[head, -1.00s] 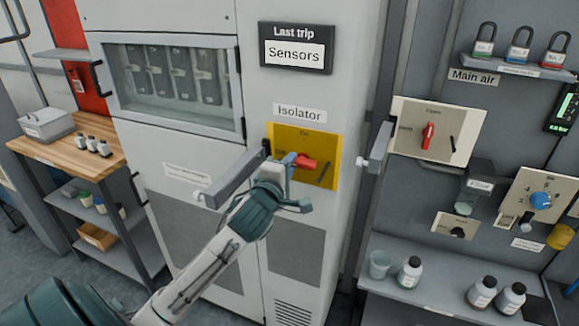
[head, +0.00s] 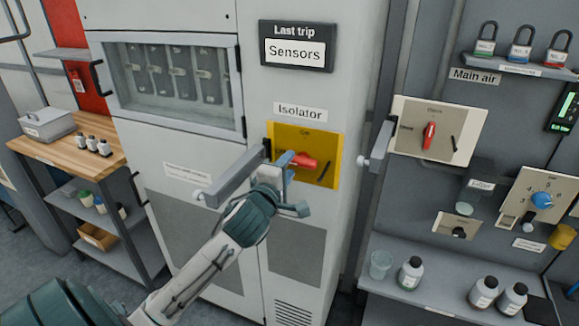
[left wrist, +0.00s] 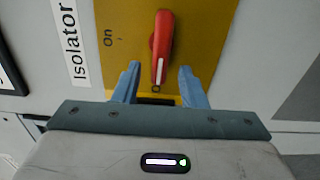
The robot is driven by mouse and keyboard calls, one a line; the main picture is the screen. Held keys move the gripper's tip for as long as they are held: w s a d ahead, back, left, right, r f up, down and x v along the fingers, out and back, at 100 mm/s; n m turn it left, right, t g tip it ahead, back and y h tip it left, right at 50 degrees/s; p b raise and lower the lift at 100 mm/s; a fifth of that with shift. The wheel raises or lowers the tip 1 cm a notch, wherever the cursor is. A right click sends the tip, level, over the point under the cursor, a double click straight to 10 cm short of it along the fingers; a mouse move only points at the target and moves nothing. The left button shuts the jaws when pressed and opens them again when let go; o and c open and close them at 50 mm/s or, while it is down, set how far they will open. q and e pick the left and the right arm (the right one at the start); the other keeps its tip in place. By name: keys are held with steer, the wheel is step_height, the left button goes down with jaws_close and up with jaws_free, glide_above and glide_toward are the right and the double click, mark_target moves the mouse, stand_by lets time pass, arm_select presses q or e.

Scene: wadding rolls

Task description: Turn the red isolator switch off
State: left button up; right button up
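The red isolator switch (head: 302,160) is a handle on a yellow plate (head: 322,172) under the "Isolator" label. In the left wrist view the red handle (left wrist: 162,45) has its white-marked end pointing down the picture, toward a mark partly hidden by the gripper. My left gripper (left wrist: 160,68) is open, with a blue finger on each side of the handle's end and visible gaps to both. In the head view my left gripper (head: 290,188) is in front of the plate. My right gripper is not in view.
A grey door handle (head: 230,175) sticks out left of the plate. Another red switch (head: 430,135) is on the Main air panel at right. A shelf with bottles (head: 410,272) stands below it. A wooden-topped trolley (head: 60,150) is at far left.

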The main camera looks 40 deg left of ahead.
arm_select(q)
steer(key=p+v, duration=0.3)
steer(key=v, duration=0.6)
steer(key=shift+s, duration=0.2)
